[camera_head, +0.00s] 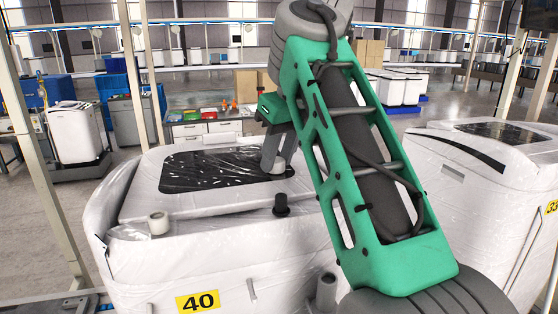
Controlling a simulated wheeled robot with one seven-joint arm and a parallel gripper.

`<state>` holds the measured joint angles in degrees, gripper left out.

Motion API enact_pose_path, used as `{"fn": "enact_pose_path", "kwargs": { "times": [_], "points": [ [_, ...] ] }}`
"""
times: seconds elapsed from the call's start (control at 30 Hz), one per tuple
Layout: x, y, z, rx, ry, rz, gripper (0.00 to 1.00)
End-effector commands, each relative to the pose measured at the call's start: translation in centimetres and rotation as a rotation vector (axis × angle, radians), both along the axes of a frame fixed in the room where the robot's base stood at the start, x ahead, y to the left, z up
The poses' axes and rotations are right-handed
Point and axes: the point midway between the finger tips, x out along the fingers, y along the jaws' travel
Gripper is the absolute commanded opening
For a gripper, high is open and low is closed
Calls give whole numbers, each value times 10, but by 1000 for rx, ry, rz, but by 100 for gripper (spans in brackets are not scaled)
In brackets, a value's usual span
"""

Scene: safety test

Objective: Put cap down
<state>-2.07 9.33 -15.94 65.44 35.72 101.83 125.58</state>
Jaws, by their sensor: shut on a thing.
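My gripper (273,150) is in the head view, left of my green arm link, over the right part of the dark lid panel of the wrapped white washer numbered 40 (215,258). It points down and is shut on a small light grey piece, which looks like the cap (279,166). The fingers partly hide the cap. I cannot tell whether the cap touches the lid or hangs just above it.
A short black cylinder (281,204) stands at the washer's front top edge, and a pale cylinder (158,223) stands at its left. Another grey cylinder (326,290) is lower down. A second wrapped washer (475,190) stands at the right. The lid's left part is clear.

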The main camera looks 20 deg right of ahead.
Motion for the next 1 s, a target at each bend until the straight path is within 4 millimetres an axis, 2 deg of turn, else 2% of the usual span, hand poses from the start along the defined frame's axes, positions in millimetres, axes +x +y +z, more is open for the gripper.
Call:
{"fn": "enact_pose_path", "kwargs": {
  "times": [0.2, 0.23, 0.47, 0.77, 0.87, 1.0],
  "points": [
    [0, 0, -4, 1, 1, -1, 0],
    [0, 0, -3, 0, 1, -1, 33],
    [0, 0, -3, 0, 1, -1, 51],
    [0, 0, 3, 0, 0, -1, 52],
    [-5, -2, 18, 1, -3, -2, 52],
    [-17, -7, 52, 0, -3, -3, 52]
  ]
}}
